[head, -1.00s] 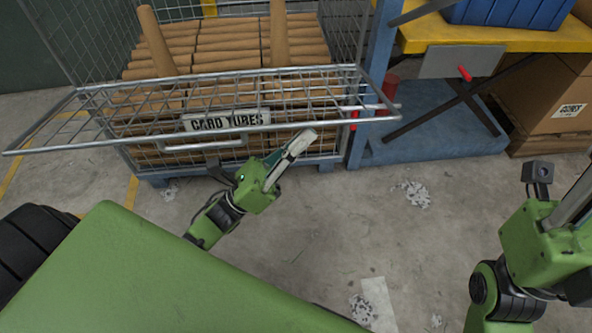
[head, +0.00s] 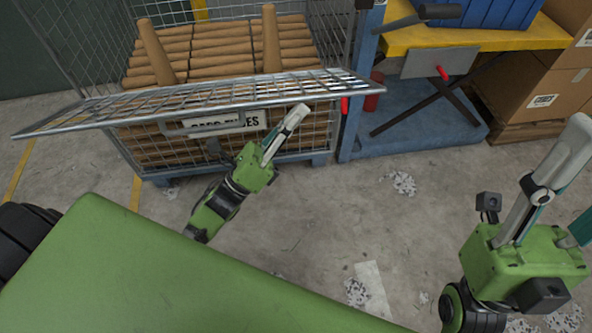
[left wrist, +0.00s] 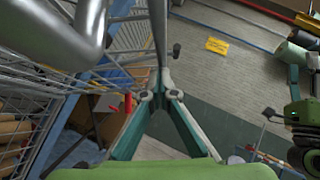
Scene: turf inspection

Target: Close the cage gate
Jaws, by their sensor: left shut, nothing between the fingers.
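The cage gate (head: 90,116) is a grey wire-mesh panel on the front of the cage (head: 345,35). It sticks out toward me, close to level, and shows nearly edge-on. A sign (head: 228,122) reading about card tubes sits below it, partly covered. My left gripper (head: 302,108) is shut and empty, its tips just under the gate's front edge; I cannot tell if they touch. In the left wrist view the shut fingertips (left wrist: 162,76) meet beside a metal bar (left wrist: 158,30). My right gripper (head: 580,122) is at the right edge, away from the gate, its jaws unclear.
Cardboard tubes (head: 210,50) fill the cage, two standing upright. A yellow-topped table (head: 465,37) with a blue bin stands right of the cage, with cardboard boxes (head: 545,85) beyond. Paper scraps (head: 403,183) lie on the open concrete floor.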

